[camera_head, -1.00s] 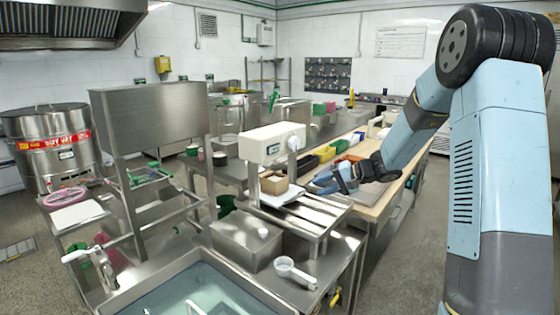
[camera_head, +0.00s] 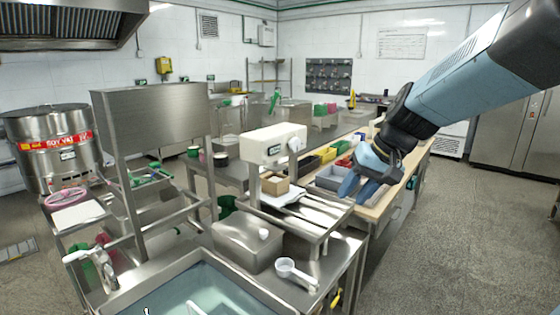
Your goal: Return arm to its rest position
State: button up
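My gripper (camera_head: 356,194) hangs at the end of my arm, right of the picture's middle. Its two blue fingers point down and toward the camera, with a gap between them, and I see nothing held. It appears above the near end of the wooden-topped bench, in front of a grey bin (camera_head: 329,179). My blue and black arm (camera_head: 450,88) reaches in from the upper right corner, well above the bench.
A white machine (camera_head: 272,145) stands left of my gripper, with a cardboard box (camera_head: 275,184) below it. A steel sink (camera_head: 190,295) and a white scoop (camera_head: 293,269) are in front. A soy vat (camera_head: 55,150) stands at left. The floor at right (camera_head: 460,230) is clear.

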jog(key=s+d+r+t+h, duration=0.1)
jog(key=s+d+h, duration=0.1)
jog(key=s, duration=0.5)
jog(key=s+d+r+t+h, duration=0.1)
jog(key=s+d+h, duration=0.1)
jog(key=s+d, duration=0.3)
jog(key=shift+s+t, duration=0.3)
jog(key=shift+s, duration=0.55)
dwell(0.7)
